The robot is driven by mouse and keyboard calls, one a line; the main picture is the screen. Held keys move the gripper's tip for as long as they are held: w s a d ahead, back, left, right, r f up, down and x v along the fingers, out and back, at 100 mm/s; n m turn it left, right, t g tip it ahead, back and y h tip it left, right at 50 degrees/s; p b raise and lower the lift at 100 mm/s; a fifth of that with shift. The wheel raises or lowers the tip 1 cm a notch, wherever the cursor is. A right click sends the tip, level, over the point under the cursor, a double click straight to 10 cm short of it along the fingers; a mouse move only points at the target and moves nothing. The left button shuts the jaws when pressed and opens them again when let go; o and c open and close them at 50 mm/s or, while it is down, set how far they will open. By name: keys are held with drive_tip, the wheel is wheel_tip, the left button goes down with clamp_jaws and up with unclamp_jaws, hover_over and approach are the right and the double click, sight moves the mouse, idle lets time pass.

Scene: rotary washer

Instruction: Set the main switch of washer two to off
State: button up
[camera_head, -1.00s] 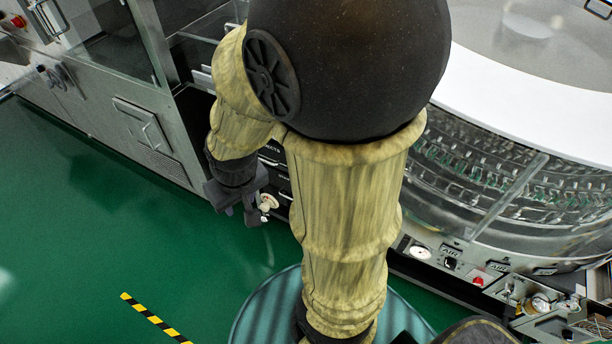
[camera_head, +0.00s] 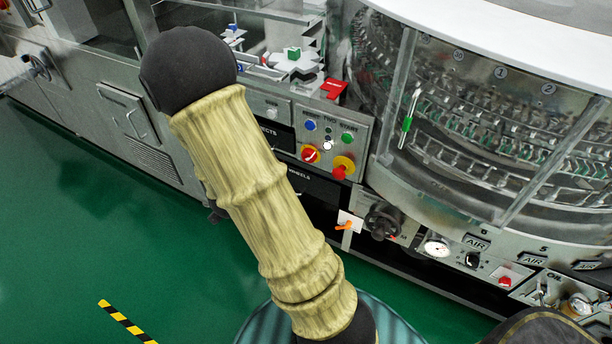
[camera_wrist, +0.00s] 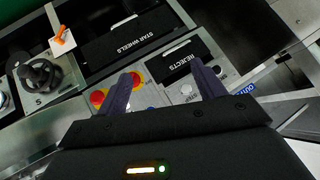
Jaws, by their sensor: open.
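The panel (camera_head: 357,140), whose label partly reads "TWO", carries a red rotary switch on a yellow plate (camera_head: 310,154) at its lower left, likely the main switch. The switch handle looks slanted; its marks are too small to read. In the wrist view the switch (camera_wrist: 138,78) shows near my left finger, partly covered by it. My gripper (camera_wrist: 161,70) is open and empty, its fingers pointing toward the panel and drawer area. In the head view my gripper is mostly hidden behind my arm.
A red mushroom button on yellow (camera_head: 341,168) sits right beside the switch. Blue (camera_head: 310,125) and green (camera_head: 347,138) buttons lie above. The "REJECTS" drawer (camera_wrist: 180,65) and "STAR WHEELS" drawer (camera_wrist: 130,40) adjoin. A black handwheel (camera_head: 383,220) and orange lever (camera_head: 345,226) stand lower right.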

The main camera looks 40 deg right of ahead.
sight(307, 160)
drive_tip(key=s+d+f+m+t+h+b, duration=0.1)
drive_tip(key=s+d+f+m+h+b, duration=0.2)
drive_tip(key=d+f+h+b, duration=0.6)
wheel_tip(307, 160, down, 3)
drive_tip(key=m+h+b, duration=0.1)
drive_tip(key=m+b, duration=0.1)
drive_tip(key=shift+m, duration=0.4)
drive_tip(key=shift+d, duration=0.15)
drive_tip(key=b+x, duration=0.2)
drive_tip(key=x, duration=1.5)
drive_tip(key=shift+d+f, duration=0.1)
drive_tip(key=shift+d, duration=0.05)
drive_tip(key=shift+c, duration=0.2)
drive_tip(key=c, duration=1)
